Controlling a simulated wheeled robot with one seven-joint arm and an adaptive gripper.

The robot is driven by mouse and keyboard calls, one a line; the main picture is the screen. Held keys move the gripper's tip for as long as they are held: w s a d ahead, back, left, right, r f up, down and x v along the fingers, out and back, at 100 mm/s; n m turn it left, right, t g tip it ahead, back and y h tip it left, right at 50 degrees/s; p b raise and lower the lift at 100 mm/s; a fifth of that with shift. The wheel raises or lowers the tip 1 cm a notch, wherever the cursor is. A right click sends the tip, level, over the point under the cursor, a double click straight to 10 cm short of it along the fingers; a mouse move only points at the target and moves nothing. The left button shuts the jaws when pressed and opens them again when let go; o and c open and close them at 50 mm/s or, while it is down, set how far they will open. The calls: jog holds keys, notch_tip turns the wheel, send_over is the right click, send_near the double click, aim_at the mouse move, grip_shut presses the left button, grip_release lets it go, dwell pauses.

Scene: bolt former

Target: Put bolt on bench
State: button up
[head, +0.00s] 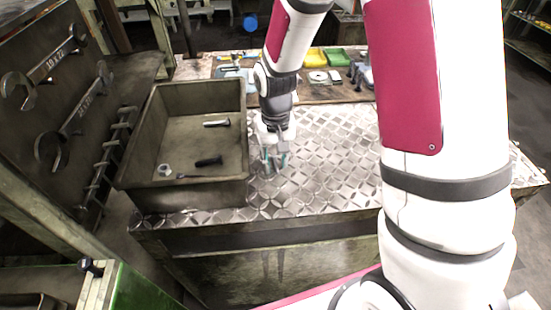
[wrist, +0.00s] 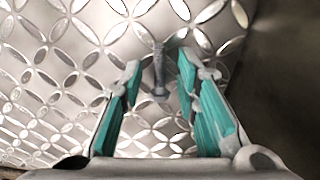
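A grey bolt (wrist: 159,72) shows in the wrist view against the patterned metal bench top (head: 325,150), with its head toward my gripper. My gripper (head: 275,163) is low over the bench top, just right of the metal tray. Its teal-padded fingers are open, one on each side of the bolt, with a visible gap to it on both sides. The bolt appears to lie on the bench top, though its exact height is hard to tell. In the head view this bolt is not clearly visible near my fingers.
A deep metal tray (head: 134,186) on the bench's left holds a silver bolt (head: 217,123), a dark bolt (head: 208,161) and a nut (head: 164,169). Wrenches (head: 75,115) hang on a panel at left. Yellow and green bins (head: 335,57) stand at the back. The bench top right of my gripper is clear.

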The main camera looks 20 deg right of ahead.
aim_at(275, 164)
notch_tip(275, 164, up, 12)
jog(key=s+d+r+t, duration=0.2)
jog(key=s+r, duration=0.5)
jog(key=s, duration=0.2)
jog(key=s+d+r+n+t, duration=0.1)
jog(key=s+r+t, duration=0.2)
jog(key=s+r, duration=0.4)
jog(key=shift+s+d+b, duration=0.4)
jog(key=shift+s+b, duration=0.05)
jog(key=shift+s, duration=1)
